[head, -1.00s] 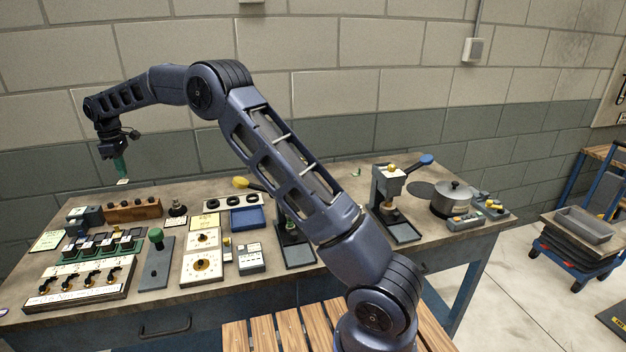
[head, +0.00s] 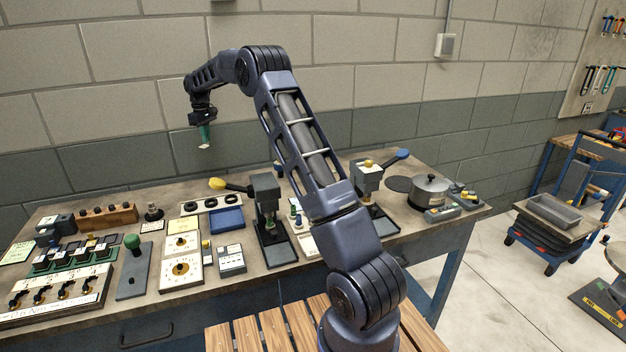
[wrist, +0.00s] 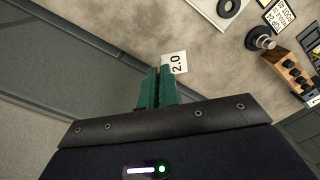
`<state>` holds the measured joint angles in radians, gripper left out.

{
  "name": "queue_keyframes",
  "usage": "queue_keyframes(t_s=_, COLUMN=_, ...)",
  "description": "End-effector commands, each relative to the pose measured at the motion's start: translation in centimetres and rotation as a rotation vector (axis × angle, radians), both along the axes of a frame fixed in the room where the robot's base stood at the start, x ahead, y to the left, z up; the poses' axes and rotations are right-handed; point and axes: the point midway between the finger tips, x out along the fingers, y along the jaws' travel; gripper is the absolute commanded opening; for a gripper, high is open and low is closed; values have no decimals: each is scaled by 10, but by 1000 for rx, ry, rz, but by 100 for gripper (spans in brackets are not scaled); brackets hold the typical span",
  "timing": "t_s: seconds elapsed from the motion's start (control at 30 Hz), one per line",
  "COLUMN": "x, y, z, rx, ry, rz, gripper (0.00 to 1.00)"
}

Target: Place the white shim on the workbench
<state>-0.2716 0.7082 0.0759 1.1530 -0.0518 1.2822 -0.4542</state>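My gripper (head: 204,132) is raised above the back part of the workbench (head: 415,230), with its green fingers pointing down. The fingers are close together, shut on the white shim (head: 204,146), which sticks out at their tips. In the wrist view my gripper (wrist: 159,72) shows the white shim (wrist: 176,62) with "2.0" printed on it, clear of the bench top. The workbench surface also shows in the wrist view (wrist: 215,65). Part of the shim is hidden between the fingers.
The bench carries a wooden block with dark knobs (head: 108,217), a blue tray (head: 228,220), a dial plate (head: 181,269), two lever presses (head: 268,205) and a lidded pot (head: 430,192). A bare strip runs along the bench's back. A block wall stands behind.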

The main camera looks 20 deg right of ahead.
Motion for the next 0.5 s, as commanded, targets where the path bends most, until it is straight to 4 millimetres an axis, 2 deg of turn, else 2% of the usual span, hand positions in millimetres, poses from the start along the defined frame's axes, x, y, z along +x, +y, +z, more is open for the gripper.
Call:
queue_keyframes(t_s=0.03, x=7, y=-24, z=0, rx=0, ry=0, rz=-39, gripper=0)
queue_keyframes(t_s=0.3, x=28, y=-141, z=0, rx=0, ry=0, rz=-243, gripper=0)
queue_keyframes(t_s=0.5, x=33, y=-229, z=-1, rx=0, ry=1, rz=-395, gripper=0)
